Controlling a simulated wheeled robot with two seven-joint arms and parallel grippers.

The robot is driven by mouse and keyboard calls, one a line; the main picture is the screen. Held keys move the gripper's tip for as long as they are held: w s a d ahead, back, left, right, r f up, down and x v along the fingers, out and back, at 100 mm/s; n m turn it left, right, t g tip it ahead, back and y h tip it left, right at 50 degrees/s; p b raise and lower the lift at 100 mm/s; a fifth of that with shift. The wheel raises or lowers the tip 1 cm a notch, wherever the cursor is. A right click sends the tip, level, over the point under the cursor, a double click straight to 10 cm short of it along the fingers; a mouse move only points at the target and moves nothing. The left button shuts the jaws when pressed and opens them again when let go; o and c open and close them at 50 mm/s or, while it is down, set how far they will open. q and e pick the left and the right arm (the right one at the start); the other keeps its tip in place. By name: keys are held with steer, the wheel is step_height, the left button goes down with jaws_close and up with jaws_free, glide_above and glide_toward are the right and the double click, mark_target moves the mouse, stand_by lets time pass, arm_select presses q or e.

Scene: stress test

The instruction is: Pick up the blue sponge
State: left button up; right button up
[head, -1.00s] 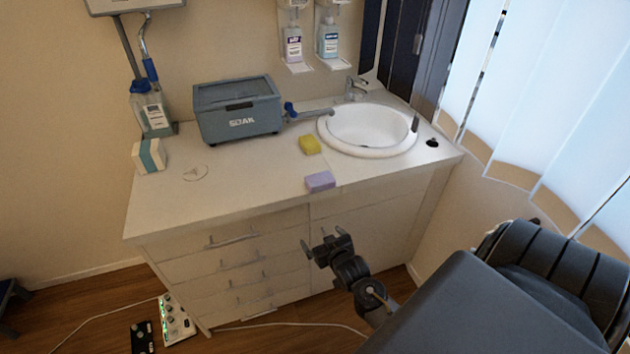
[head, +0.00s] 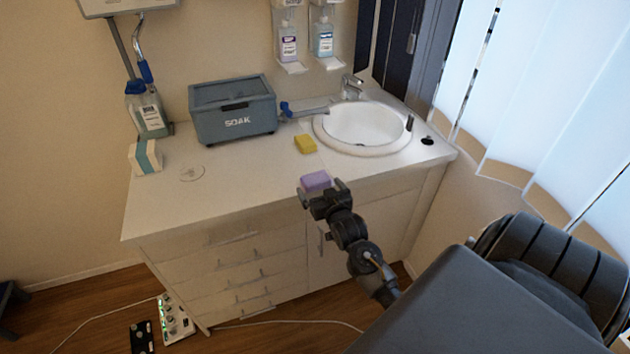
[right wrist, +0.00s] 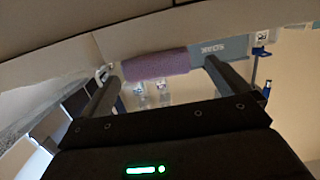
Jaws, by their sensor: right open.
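No plainly blue sponge shows; the two sponges look purple and yellow. The purple sponge (head: 315,181) lies at the front edge of the white counter (head: 230,190). The yellow sponge (head: 305,144) lies behind it, beside the sink. My right gripper (head: 320,187) is open and empty at the counter's front edge, just in front of the purple sponge. In the right wrist view the purple sponge (right wrist: 155,65) appears beyond and between the spread fingers, with nothing gripped. I cannot tell whether a finger touches it. My left gripper is not in view.
A grey SOAK box (head: 235,122) stands at the back of the counter. The white sink (head: 362,125) is at the right. A blue-and-white box (head: 146,157) and a bottle (head: 147,110) are at the left. The front-left counter is mostly clear. A dark padded chair (head: 480,300) fills the lower right.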

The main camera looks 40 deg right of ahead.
mark_target(314, 178)
steer(key=shift+x, duration=0.85)
steer(key=shift+w+d+r+p, duration=0.1)
steer(key=shift+w+d+p, duration=0.2)
steer(key=shift+w+p, duration=0.1)
steer(key=x, duration=0.4)
steer(key=shift+w+f+p, duration=0.15)
steer(key=shift+f+p, duration=0.1)
steer(key=shift+p, duration=0.15)
steer(key=c, duration=0.9)
